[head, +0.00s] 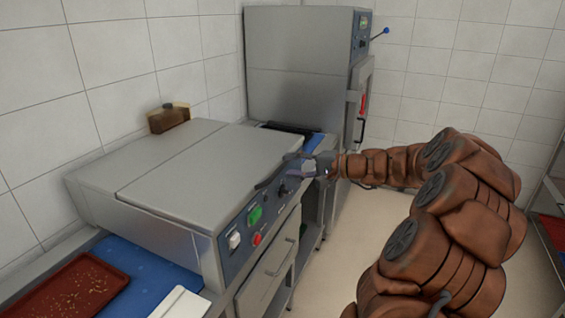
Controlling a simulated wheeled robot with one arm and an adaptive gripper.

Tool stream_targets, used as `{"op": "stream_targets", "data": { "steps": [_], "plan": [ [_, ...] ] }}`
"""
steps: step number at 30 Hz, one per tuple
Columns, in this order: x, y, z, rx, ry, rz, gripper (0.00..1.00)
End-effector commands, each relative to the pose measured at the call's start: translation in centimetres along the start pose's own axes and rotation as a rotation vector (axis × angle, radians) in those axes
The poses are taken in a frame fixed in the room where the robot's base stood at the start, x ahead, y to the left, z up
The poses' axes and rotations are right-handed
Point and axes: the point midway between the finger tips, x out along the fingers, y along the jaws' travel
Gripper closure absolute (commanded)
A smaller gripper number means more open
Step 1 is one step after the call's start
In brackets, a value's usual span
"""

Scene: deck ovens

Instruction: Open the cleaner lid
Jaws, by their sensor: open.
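The cleaner is a low grey metal machine with a blue front panel (232,262) that carries a green switch, a red button and knobs. Its broad flat grey lid (185,170) lies down, closed, on top. A dark bar that looks like the lid's handle (268,180) runs along the front edge. My gripper (291,172) is open at the right part of this front edge, close to the bar. I cannot tell whether it touches the bar, and the fingertips are small and partly blend with the panel.
A taller grey machine (298,65) with a blue-knobbed lever stands behind. A brown box (168,118) sits at the cleaner's back edge by the tiled wall. A red tray (62,297) and a white board (180,304) lie on the blue surface at front left.

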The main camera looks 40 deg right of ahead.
Motion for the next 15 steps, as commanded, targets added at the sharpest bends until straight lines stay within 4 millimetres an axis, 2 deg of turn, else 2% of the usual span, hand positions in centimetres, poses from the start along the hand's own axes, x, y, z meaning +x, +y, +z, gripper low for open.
{"op": "stream_targets", "data": {
  "steps": [6,15],
  "plan": [
    [2.6,-0.1,0.1,0.001,-0.005,-0.001,0.59],
    [3.5,0.0,0.2,-0.002,-0.005,0.000,0.59]
  ]
}}
